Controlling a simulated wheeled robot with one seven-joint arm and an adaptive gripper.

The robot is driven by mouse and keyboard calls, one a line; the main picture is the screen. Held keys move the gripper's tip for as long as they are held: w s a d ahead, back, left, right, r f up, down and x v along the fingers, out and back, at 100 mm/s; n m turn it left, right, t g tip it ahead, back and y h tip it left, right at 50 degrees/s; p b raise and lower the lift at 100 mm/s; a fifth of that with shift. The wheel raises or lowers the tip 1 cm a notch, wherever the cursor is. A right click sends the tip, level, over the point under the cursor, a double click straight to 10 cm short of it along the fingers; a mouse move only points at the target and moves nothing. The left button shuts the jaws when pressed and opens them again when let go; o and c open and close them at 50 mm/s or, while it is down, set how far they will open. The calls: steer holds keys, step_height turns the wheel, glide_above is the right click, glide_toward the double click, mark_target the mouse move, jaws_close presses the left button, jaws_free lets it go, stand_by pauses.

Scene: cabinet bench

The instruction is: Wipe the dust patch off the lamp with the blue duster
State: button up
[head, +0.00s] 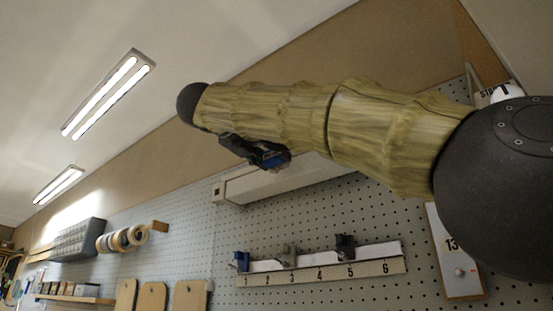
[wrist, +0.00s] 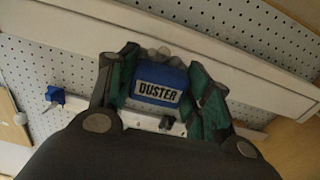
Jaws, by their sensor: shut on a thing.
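My gripper (head: 262,152) is raised in front of the pegboard wall and shut on the blue duster (head: 274,161). In the wrist view, the duster's blue block, labelled DUSTER (wrist: 158,86), sits between the two fingers (wrist: 160,92). Its pale, lumpy head shows just beyond the block. A long white fixture on the wall, which looks like the lamp (head: 310,173), lies behind and below the gripper in the head view. It also seems to cross the wrist view as a long white bar (wrist: 250,84). I cannot make out a dust patch, or whether the duster touches the lamp.
A numbered rack (head: 320,274) with several small holders hangs below the lamp. A panel marked 13 (head: 457,265) is at the right. Tape rolls (head: 122,239) and wooden boards (head: 152,299) are at the left. Ceiling lights (head: 108,93) hang at the upper left.

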steer(key=shift+s+a+r, duration=0.1)
steer(key=shift+s+a, duration=0.3)
steer(key=shift+s, duration=0.2)
steer(key=shift+w, duration=0.1)
steer(key=shift+v, duration=1.5)
